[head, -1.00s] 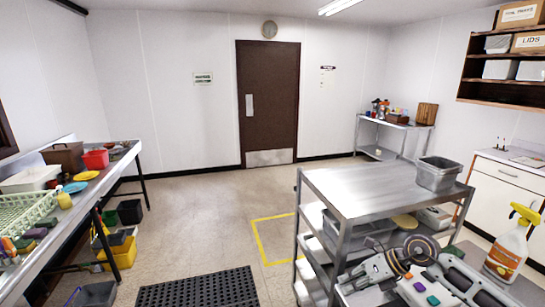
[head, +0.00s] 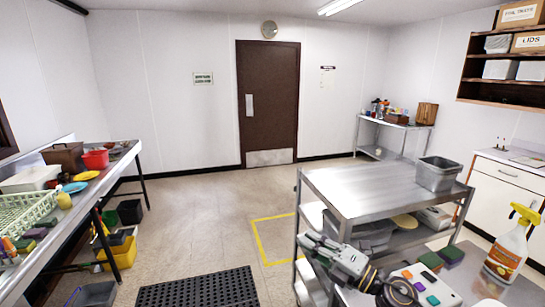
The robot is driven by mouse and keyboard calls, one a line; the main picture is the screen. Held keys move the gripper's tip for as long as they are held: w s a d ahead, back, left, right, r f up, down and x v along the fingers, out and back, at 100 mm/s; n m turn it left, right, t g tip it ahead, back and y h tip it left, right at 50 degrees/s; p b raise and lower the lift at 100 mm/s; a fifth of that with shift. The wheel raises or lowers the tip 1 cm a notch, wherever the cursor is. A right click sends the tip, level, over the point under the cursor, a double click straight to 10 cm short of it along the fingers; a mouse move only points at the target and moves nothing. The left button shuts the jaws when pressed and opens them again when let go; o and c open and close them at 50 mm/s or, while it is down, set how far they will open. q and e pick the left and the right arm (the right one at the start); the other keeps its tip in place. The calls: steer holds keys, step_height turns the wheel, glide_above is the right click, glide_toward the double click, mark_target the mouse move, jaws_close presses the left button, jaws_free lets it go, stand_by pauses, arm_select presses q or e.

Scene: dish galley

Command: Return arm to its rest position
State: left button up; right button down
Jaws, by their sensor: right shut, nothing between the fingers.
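My right gripper (head: 309,241) is in the lower middle right of the head view, its fingers pointing up and left. It is shut and empty, in front of the near left side of the steel cart (head: 375,182). It seems apart from the cart and touches nothing that I can make out. My right wrist runs down to the bottom edge. My left gripper is not in view.
A grey bin (head: 438,175) stands on the cart's top. At lower right are a spray bottle (head: 507,250), a green sponge (head: 431,261) and small coloured items on a nearer surface. A black mat (head: 198,289) lies on the floor; the floor middle is clear.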

steer(key=w+d+f+m+t+h, duration=0.2)
steer(key=d+m+t+h, duration=0.7)
steer(key=m, duration=0.6)
steer(key=s+d+f+m+g+h, duration=0.45)
steer(key=f+m+g+h, duration=0.2)
steer(key=f+m, duration=0.2)
steer(key=s+a+f+m+g, duration=0.1)
steer(key=s+f+m+g, duration=0.1)
steer(key=s+f+g, duration=0.7)
steer(key=s+f+m+g, duration=0.3)
steer(key=s+f, duration=0.4)
steer(key=s, duration=0.5)
steer(key=s+f+g, duration=0.1)
steer(key=s+f, duration=0.2)
steer(key=f, duration=3.1)
steer(key=s+d+f, duration=0.2)
steer(key=s+f, duration=0.7)
steer(key=s, duration=0.2)
steer(key=s+d+f+g, duration=0.1)
steer(key=s+f, duration=0.9)
steer(key=s, duration=0.1)
steer(key=shift+d+f+n, duration=0.15)
steer(key=shift+d+n, duration=0.2)
